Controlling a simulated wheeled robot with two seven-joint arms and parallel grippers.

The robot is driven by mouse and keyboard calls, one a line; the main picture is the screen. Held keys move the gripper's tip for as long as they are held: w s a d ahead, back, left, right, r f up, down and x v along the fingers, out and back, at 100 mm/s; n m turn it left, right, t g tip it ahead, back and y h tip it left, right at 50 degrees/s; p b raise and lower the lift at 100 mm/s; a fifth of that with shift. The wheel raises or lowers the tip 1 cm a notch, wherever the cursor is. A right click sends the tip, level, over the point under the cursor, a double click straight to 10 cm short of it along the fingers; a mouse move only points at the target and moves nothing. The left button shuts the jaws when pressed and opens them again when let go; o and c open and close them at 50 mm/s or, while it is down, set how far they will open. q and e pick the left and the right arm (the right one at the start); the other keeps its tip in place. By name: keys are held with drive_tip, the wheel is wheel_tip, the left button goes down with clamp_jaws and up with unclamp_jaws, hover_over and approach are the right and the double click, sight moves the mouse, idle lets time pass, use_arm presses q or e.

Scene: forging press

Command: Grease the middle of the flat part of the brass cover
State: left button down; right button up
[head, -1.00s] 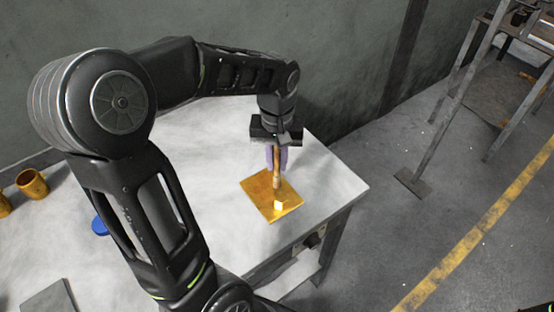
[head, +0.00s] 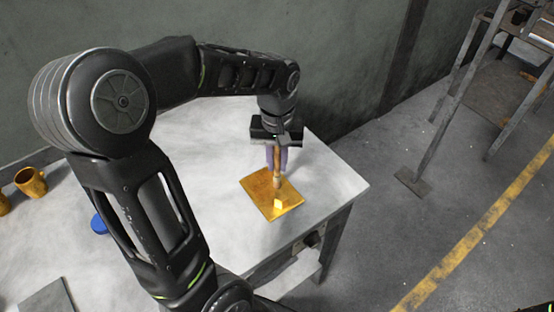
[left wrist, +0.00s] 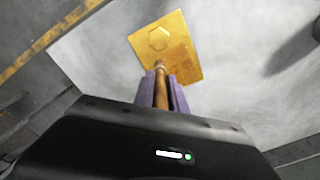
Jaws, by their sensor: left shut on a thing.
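The brass cover (head: 258,188) is a flat golden plate lying on the pale table top. It also shows in the left wrist view (left wrist: 183,57), with a hexagonal shape (left wrist: 158,38) on its face. My left gripper (head: 277,160) is above the cover, its purple fingers shut on a wooden-handled brush (head: 277,173). The brush points down at the cover, and its handle also shows between the fingers in the left wrist view (left wrist: 160,92). The brush tip is near a bright patch on the cover. I cannot tell whether it touches. My right gripper is out of view.
A brass cup (head: 30,183) stands at the left of the table (head: 325,180), with a blue round thing (head: 99,224) partly behind my arm. A grey plate (head: 47,300) lies at the bottom left. A metal stand (head: 452,105) is on the floor at the right.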

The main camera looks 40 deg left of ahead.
use_arm(q)
drive_tip(key=shift+d, duration=0.15)
drive_tip(key=shift+s+d+r, duration=0.1)
drive_tip(key=shift+s+d, duration=0.05)
drive_tip(key=shift+d, duration=0.1)
drive_tip(key=shift+a, duration=0.1)
drive_tip(key=shift+w+a, duration=0.3)
drive_tip(key=shift+a, duration=0.45)
drive_tip(key=shift+d, duration=0.1)
drive_tip(key=shift+s+d+f, duration=0.1)
drive_tip(key=shift+s+d, duration=0.1)
drive_tip(key=shift+d, duration=0.2)
drive_tip(key=shift+s+d+f, duration=0.1)
drive_tip(key=shift+s+d, duration=0.05)
drive_tip(key=shift+d, duration=0.25)
drive_tip(key=shift+a, duration=0.1)
drive_tip(key=shift+w+a, duration=0.3)
drive_tip(key=shift+a, duration=0.5)
